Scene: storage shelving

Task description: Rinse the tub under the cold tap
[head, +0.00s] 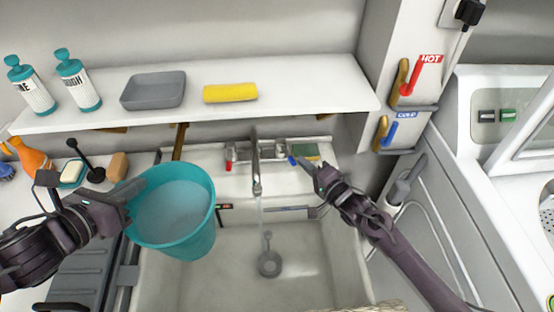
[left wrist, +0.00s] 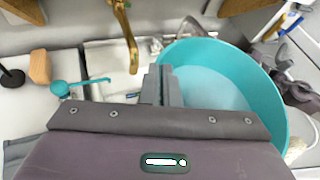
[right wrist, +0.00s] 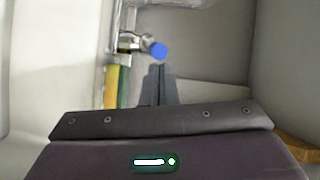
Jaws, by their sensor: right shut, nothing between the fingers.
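The teal tub (head: 197,245) hangs over the left part of the sink (head: 300,290), left of the tap (head: 256,165). Its inside is paler, and I cannot tell whether it holds water. My left gripper (head: 138,190) is shut on the tub's left rim; the tub also shows in the left wrist view (left wrist: 270,88). A thin pale stream runs from the spout into the sink, beside the tub. The blue cold knob (head: 292,160) is right of the spout. My right gripper (head: 312,172) is shut and empty near that knob, which shows just beyond its fingertips in the right wrist view (right wrist: 159,51).
A red knob (head: 229,163) is left of the spout. A sponge (head: 305,151) lies behind the blue knob. The shelf above holds two bottles, a grey tray (head: 153,90) and a yellow cloth (head: 230,93). A grey plug (head: 269,263) lies in the sink.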

